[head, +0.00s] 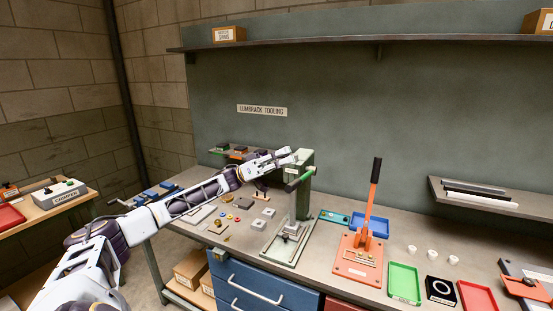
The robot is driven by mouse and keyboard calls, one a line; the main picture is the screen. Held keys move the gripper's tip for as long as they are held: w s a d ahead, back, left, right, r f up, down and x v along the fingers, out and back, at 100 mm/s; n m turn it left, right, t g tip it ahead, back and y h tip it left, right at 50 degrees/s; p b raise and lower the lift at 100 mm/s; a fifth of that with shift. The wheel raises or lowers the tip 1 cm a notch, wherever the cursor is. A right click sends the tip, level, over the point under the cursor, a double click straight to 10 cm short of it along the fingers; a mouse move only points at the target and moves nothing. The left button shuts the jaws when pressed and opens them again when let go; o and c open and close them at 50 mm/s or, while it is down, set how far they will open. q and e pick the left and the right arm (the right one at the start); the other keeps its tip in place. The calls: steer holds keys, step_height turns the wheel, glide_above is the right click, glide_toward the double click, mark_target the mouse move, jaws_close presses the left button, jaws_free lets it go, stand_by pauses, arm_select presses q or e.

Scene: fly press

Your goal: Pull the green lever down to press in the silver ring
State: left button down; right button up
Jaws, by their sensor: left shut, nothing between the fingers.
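The green lever (301,180) slants across the front of a grey-green press (304,205) near the middle of the bench. My left gripper (293,157) is shut and empty, beside the press head and a little above the lever. I cannot tell whether it touches the press or lever. A small block sits on the press base (283,248), under the ram. A silver ring is too small to make out there. My right gripper is not in view.
An orange press with an upright lever (372,195) stands to the right. Small parts lie left of the press.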

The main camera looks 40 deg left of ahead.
arm_select(q)
steer(key=shift+s+d+f+p, duration=0.1)
steer(key=shift+d+f+p, duration=0.05)
steer(key=shift+f, duration=0.5)
steer(key=shift+s+d+f+p, duration=0.15)
steer(key=shift+d+f, duration=0.05)
steer(key=shift+f, duration=0.4)
steer(key=shift+s+d+f+p, duration=0.1)
steer(key=shift+d+f+p, duration=0.05)
steer(key=shift+f, duration=0.5)
steer(key=shift+f, duration=0.1)
